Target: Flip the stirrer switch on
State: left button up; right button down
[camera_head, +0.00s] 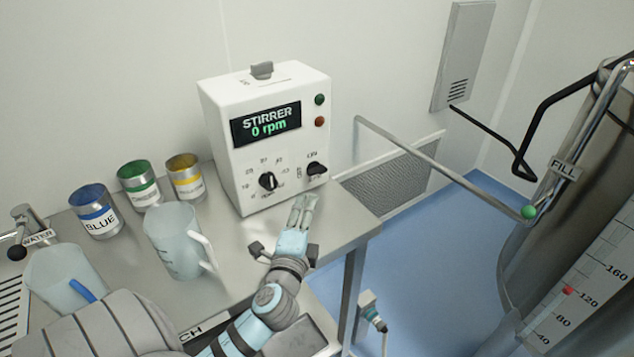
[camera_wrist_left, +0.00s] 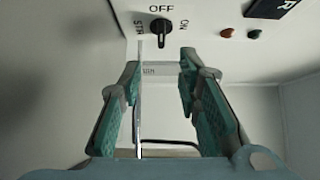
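The white stirrer box (camera_head: 225,120) stands on the steel bench, its display (camera_head: 267,124) reading "STIRRER 0 rpm". A small black switch (camera_head: 316,169) sits low on the right of its front. The switch also shows in the left wrist view (camera_wrist_left: 158,27), with "OFF" above it and "ON" to its right; its exact setting is hard to tell. My left gripper (camera_head: 303,204) is just below and in front of the switch, apart from it. In the left wrist view the gripper (camera_wrist_left: 160,65) has its fingers apart with nothing between them. My right gripper is not in view.
A larger black dial (camera_head: 267,181) is left of the switch; green (camera_head: 320,100) and red (camera_head: 320,121) lamps are above. A jug (camera_head: 172,245) and paint cans (camera_head: 96,212) stand left on the bench. A rail (camera_head: 440,165) runs right towards a tank (camera_head: 590,190).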

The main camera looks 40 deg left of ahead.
aim_at(317, 175)
pick_arm(q)
jog(key=x, duration=1.2)
jog(key=shift+w+a+r, duration=0.1)
jog(key=shift+a+r, duration=0.05)
grip_shut()
